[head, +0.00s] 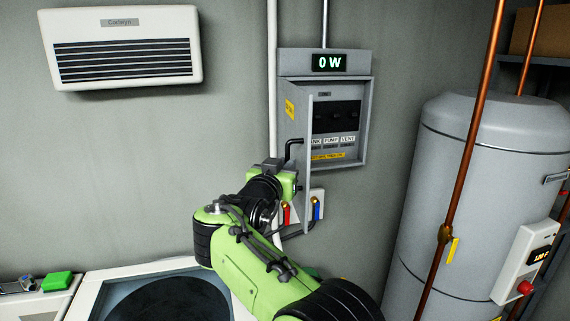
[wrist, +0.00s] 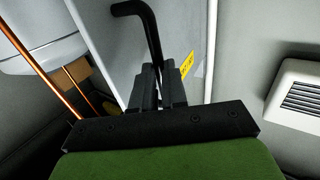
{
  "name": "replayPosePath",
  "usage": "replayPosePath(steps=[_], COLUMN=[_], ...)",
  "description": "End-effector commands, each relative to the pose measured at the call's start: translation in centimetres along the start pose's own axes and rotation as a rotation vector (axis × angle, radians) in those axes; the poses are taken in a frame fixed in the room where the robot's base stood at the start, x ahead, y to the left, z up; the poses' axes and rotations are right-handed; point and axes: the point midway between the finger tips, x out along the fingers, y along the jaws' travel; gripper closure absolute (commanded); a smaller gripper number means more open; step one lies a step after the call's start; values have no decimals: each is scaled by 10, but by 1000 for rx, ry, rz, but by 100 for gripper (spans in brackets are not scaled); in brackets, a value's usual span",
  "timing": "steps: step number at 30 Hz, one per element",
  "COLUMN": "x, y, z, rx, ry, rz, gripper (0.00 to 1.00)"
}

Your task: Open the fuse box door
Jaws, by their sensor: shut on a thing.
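The grey fuse box (head: 368,120) hangs on the wall under a display reading "0 W". Its door (head: 296,122) is hinged at the left and stands swung well out, showing black switches (head: 338,116) inside. In the wrist view the door (wrist: 112,45) is a large grey panel ahead. The black bent door handle (head: 294,143) also shows in the wrist view (wrist: 150,30), running down between my fingers. My gripper (wrist: 158,85) is shut on the handle. In the head view, the fingers are mostly hidden by my wrist.
A grey tank (head: 440,190) with copper pipes (head: 470,140) stands at the right. Red and blue valve levers (head: 316,208) sit below the box. A white heater unit (head: 122,48) hangs at the upper left. A washer-like appliance (head: 85,292) stands at the lower left.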

Motion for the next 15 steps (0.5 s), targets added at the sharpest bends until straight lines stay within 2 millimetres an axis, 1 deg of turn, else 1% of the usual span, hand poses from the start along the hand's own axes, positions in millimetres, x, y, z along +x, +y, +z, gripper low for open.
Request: replayPosePath(steps=[1, 10, 11, 15], x=[2, 2, 2, 2], y=[1, 1, 1, 1], z=[-5, -5, -5, -3], rx=[3, 4, 4, 3], ry=[15, 15, 15, 11], rz=[1, 1, 1, 1], gripper=[100, 100, 85, 63])
